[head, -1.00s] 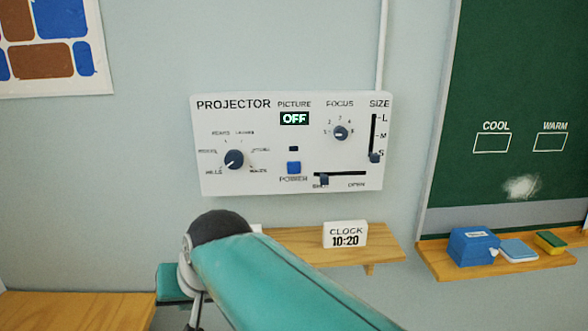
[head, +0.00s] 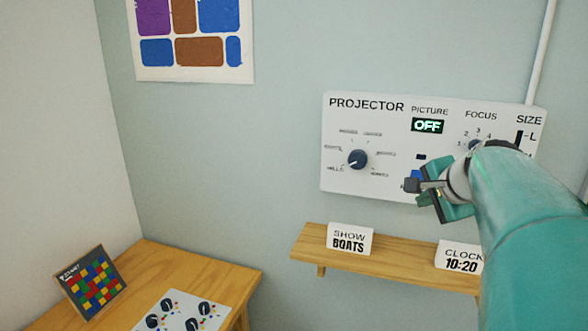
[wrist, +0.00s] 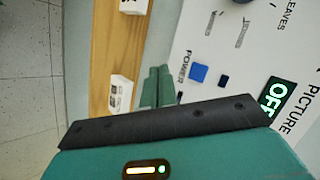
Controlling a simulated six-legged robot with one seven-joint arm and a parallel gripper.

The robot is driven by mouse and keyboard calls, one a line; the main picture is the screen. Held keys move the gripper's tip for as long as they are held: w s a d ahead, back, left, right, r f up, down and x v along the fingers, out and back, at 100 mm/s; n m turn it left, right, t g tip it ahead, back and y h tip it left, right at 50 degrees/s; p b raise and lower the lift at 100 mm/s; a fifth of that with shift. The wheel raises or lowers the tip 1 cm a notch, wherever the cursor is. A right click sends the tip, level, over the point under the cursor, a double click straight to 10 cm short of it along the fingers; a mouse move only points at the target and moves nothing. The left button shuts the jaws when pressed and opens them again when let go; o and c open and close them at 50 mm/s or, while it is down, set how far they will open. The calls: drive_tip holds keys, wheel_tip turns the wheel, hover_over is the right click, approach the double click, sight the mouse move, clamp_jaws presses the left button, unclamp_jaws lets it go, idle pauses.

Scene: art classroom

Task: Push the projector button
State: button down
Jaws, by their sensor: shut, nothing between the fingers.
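The projector panel (head: 345,183) is a white wall box with a small screen (head: 427,125) reading OFF. The blue POWER button (head: 416,174) is partly hidden behind my gripper (head: 420,187) in the head view. In the wrist view the blue button (wrist: 199,73) shows clear beside the word POWER, on the panel (wrist: 235,78) seen turned sideways. My teal gripper (wrist: 158,88) is shut and empty, near the button's lower side. The wrist view shows a gap between them in the picture; I cannot tell the depth gap to the panel.
A dark knob (head: 358,159) sits left of the button, and a focus knob (head: 475,146) right of it by my arm. A wooden shelf (head: 300,246) below holds SHOW BOATS (head: 350,239) and CLOCK (head: 459,256) signs. A wooden table (head: 225,275) stands lower left.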

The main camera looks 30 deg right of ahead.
drive_tip(key=w+d, duration=0.5)
drive_tip(key=d, duration=0.1)
drive_tip(key=shift+w+d, duration=0.3)
drive_tip(key=shift+w, duration=0.1)
idle(1.9)
drive_tip(key=shift+w+d, duration=0.3)
drive_tip(key=shift+w+d, duration=0.25)
drive_tip(key=shift+d, duration=0.1)
idle(0.9)
drive_tip(key=shift+a, duration=0.1)
drive_tip(key=shift+s+a, duration=0.55)
drive_tip(key=shift+s, duration=0.05)
drive_tip(key=shift+a, duration=0.1)
drive_tip(key=s+a, duration=0.3)
drive_tip(key=shift+s+a, duration=0.1)
drive_tip(key=shift+a, duration=0.2)
idle(0.3)
